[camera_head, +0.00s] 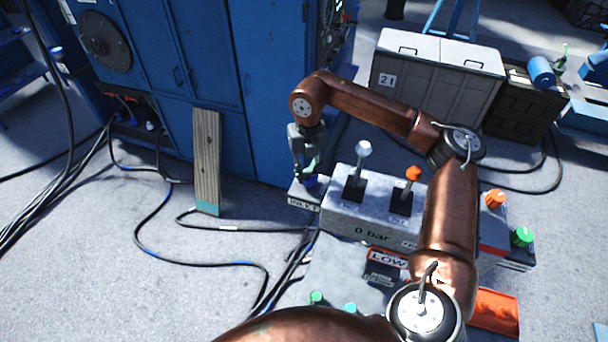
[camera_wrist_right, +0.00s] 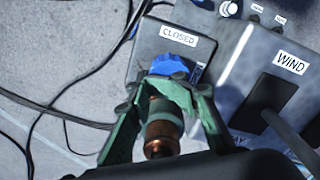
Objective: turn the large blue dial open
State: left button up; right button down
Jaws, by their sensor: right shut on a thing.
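The large blue dial (camera_head: 311,182) sits on a small grey box marked INLET (camera_head: 303,202), at the left end of the grey control console (camera_head: 345,222). My right gripper (camera_head: 307,174) reaches down on it from above and hides most of it. In the right wrist view the dial (camera_wrist_right: 172,65) shows between the green fingertips (camera_wrist_right: 170,84), which are shut on it. A label reading CLOSED (camera_wrist_right: 180,40) is beside the dial; another label is partly hidden by a finger. My left gripper is not in view.
A white-knobbed lever (camera_head: 362,165) and an orange-knobbed lever (camera_head: 408,190) stand up on the console, right of the dial. A wooden plank (camera_head: 206,160) leans on the blue cabinet (camera_head: 215,65). Black cables (camera_head: 150,247) lie on the floor left of the console.

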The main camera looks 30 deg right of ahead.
jog(key=m, duration=0.1)
jog(key=d+m, duration=0.1)
jog(key=m, duration=0.1)
jog(key=shift+d+f+m, duration=0.1)
jog(key=shift+f+m, duration=0.1)
jog(key=shift+m, duration=0.1)
jog(key=shift+s+f+m, duration=0.15)
jog(key=shift+f+m, duration=0.05)
jog(key=shift+m, duration=1.2)
jog(key=c, duration=2.3)
grip_release()
jog(key=o, duration=0.5)
jog(key=shift+s+d, duration=0.15)
jog(key=shift+s, duration=0.15)
jog(key=o, duration=0.5)
jog(key=shift+w+r, duration=0.15)
jog(key=shift+w, duration=0.05)
jog(key=shift+a, duration=0.2)
jog(key=shift+r, duration=0.1)
